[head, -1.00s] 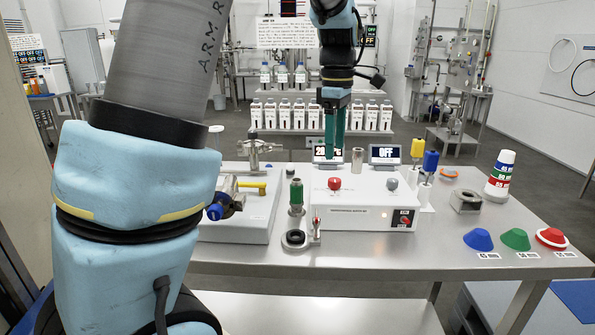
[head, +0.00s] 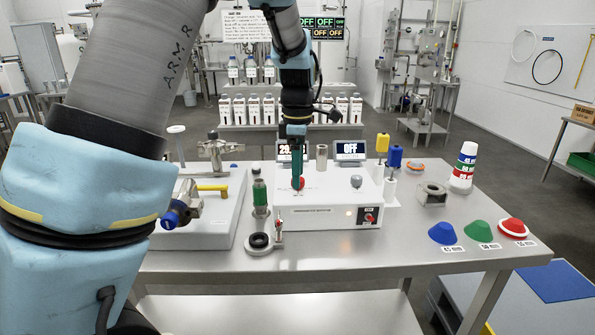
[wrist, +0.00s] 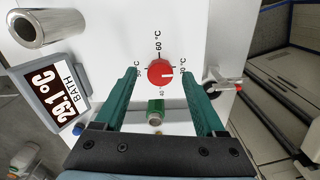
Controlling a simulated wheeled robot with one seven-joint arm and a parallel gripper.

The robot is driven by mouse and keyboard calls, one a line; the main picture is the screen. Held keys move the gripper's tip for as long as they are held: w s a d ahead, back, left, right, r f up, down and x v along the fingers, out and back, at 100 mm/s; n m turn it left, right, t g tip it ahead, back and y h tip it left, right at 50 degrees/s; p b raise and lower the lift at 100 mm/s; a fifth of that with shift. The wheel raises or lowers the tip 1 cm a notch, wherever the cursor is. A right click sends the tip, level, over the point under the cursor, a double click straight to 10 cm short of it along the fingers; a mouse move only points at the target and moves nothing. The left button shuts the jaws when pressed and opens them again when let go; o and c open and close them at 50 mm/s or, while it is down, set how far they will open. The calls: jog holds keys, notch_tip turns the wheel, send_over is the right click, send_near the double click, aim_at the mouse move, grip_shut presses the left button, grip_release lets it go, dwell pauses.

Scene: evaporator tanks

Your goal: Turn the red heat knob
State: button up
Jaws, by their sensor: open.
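In the wrist view the two green fingers of my gripper (wrist: 164,72) are spread, one on each side of the knob, with gaps between. I cannot tell the remaining depth to the knob.
A display (wrist: 68,92) reads 29.1 °C, and another (head: 350,148) reads OFF. A green-banded metal piece (head: 260,193) stands left of the box. Coloured cones (head: 482,232) lie at the table's right. Bare table lies in front.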

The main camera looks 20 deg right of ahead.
jog(key=shift+f, duration=0.45)
jog(key=shift+c, duration=0.2)
grip_shut()
